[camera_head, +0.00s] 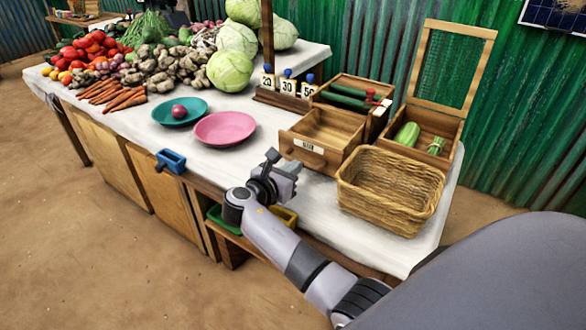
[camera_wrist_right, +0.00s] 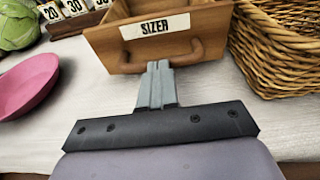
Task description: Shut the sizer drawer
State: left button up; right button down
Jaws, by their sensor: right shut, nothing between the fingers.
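The sizer drawer (camera_head: 302,150) is a wooden box with a white label, pulled well out of its wooden cabinet (camera_head: 376,112) on the table. Its inside looks empty. The right wrist view shows its front (camera_wrist_right: 200,44) with the "SIZER" label and a curved brown handle (camera_wrist_right: 196,52). My right gripper (camera_head: 288,168) is in front of the drawer. Its fingers (camera_wrist_right: 157,68) are shut and empty, with the tips at the middle of the handle, partly hiding it. I cannot tell if they touch. My left gripper is not in view.
A wicker basket (camera_head: 391,188) stands close right of the drawer. A pink plate (camera_head: 224,128) and a teal plate (camera_head: 180,112) lie to the left. Number cards (camera_head: 287,86) stand behind. An open box with a mesh lid (camera_head: 448,68) is at the right.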

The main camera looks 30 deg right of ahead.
aim_at(309, 153)
jog(key=x, duration=0.2)
jog(key=r+x, duration=0.1)
jog(key=x, duration=0.1)
jog(key=p+x, duration=0.1)
jog(key=x, duration=0.1)
jog(key=shift+d+r, duration=0.2)
jog(key=shift+d, duration=0.2)
jog(key=x, duration=0.2)
jog(key=r+b+x, duration=0.1)
jog(key=x, duration=0.5)
jog(key=shift+w+d+r+b, duration=0.1)
jog(key=shift+w+r+b, duration=0.05)
jog(key=shift+b, duration=0.2)
jog(key=shift+w+d, duration=0.1)
jog(key=shift+d, duration=0.2)
jog(key=shift+d+r, duration=0.15)
jog(key=shift+r, duration=0.15)
